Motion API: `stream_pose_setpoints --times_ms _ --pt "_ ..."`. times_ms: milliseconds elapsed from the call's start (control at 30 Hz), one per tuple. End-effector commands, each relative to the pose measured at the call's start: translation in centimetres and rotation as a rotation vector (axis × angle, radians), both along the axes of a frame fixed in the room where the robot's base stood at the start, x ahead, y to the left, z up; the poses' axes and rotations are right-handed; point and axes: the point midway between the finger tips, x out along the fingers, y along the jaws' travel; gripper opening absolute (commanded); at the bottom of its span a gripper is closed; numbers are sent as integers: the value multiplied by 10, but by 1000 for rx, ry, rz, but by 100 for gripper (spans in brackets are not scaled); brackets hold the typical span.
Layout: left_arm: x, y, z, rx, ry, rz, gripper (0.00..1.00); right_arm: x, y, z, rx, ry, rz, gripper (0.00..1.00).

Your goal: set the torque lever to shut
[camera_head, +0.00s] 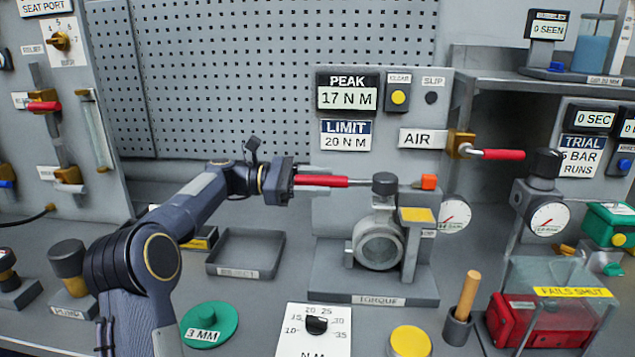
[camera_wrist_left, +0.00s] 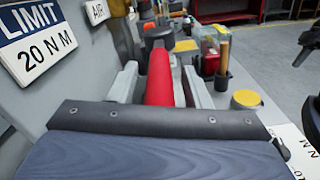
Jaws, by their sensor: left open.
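The torque lever's red handle (camera_head: 335,182) points left from a dark round hub (camera_head: 385,184) on top of the valve, joined by a thin metal rod. The valve body (camera_head: 379,245) stands on a grey base labelled TORQUE (camera_head: 375,287). My left gripper (camera_head: 322,184) comes in from the left, level with the handle, and is open around it. In the left wrist view the red handle (camera_wrist_left: 160,78) lies between the two grey fingers, with a gap visible at the right finger. An orange block (camera_head: 428,181) sits right of the hub.
Above the valve, displays read PEAK 17 N M (camera_head: 346,98) and LIMIT 20 N M (camera_head: 346,135). A second red-handled lever labelled AIR (camera_head: 497,154) is at the right. A torque dial (camera_head: 316,326) and an empty reject tray (camera_head: 246,253) are in front. A pegboard stands behind.

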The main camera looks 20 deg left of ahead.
Motion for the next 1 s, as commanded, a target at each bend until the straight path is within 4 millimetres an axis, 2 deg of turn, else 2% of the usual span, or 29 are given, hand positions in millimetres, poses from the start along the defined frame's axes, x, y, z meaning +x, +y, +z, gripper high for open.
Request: stream_pose_setpoints --times_ms 167,600,1000 --pt "-1 5 1 0 -1 2 44 0 0 1 0 0 0 0" --pt "-22 67 1 0 0 2 44 0 0 8 0 0 0 0" --pt "-25 74 0 0 0 -1 44 0 0 8 0 0 0 0"
